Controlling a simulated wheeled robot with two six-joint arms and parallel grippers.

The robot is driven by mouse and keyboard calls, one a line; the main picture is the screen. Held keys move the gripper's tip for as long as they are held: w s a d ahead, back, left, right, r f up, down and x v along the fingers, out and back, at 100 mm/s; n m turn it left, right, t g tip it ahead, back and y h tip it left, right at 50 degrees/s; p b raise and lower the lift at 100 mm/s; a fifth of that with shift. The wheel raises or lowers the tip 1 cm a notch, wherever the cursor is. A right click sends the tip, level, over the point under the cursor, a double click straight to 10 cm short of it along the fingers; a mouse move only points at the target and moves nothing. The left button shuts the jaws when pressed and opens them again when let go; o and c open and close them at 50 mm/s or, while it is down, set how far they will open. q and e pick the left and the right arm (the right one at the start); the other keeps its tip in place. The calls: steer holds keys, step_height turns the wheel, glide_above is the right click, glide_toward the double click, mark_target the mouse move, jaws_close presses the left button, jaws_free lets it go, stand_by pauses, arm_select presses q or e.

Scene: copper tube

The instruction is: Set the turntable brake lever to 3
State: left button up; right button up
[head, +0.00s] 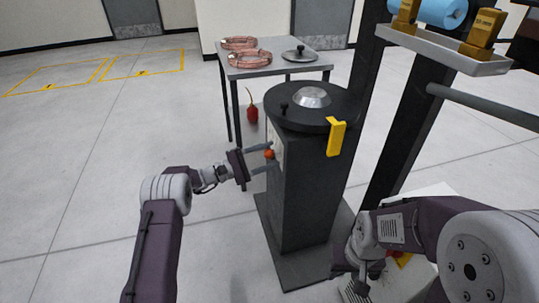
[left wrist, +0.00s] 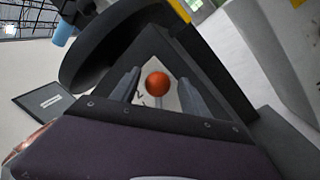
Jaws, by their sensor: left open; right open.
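The turntable (head: 308,102) is a round dark disc with a silver hub on a dark grey pedestal (head: 304,190). The brake lever's orange-red ball knob (head: 269,154) sits at the pedestal's left face, by a pale plate (head: 279,137) whose marks I cannot read. My left gripper (head: 265,157) is open with its fingers around the knob. In the left wrist view the knob (left wrist: 157,83) shows between the two fingers, with gaps on both sides. My right gripper (head: 362,274) is low at the right, largely hidden by its arm, and away from the lever.
A yellow bracket (head: 336,137) hangs at the turntable's right rim. A grey table (head: 262,71) behind carries copper coils (head: 250,56) and a dark lid (head: 299,54). A red object (head: 252,114) hangs beside the table. Dark posts stand right; floor at left is clear.

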arm_select(q)
steer(key=p+v, duration=0.2)
steer(key=v, duration=0.6)
steer(key=shift+a, duration=0.2)
steer(key=shift+s, duration=0.1)
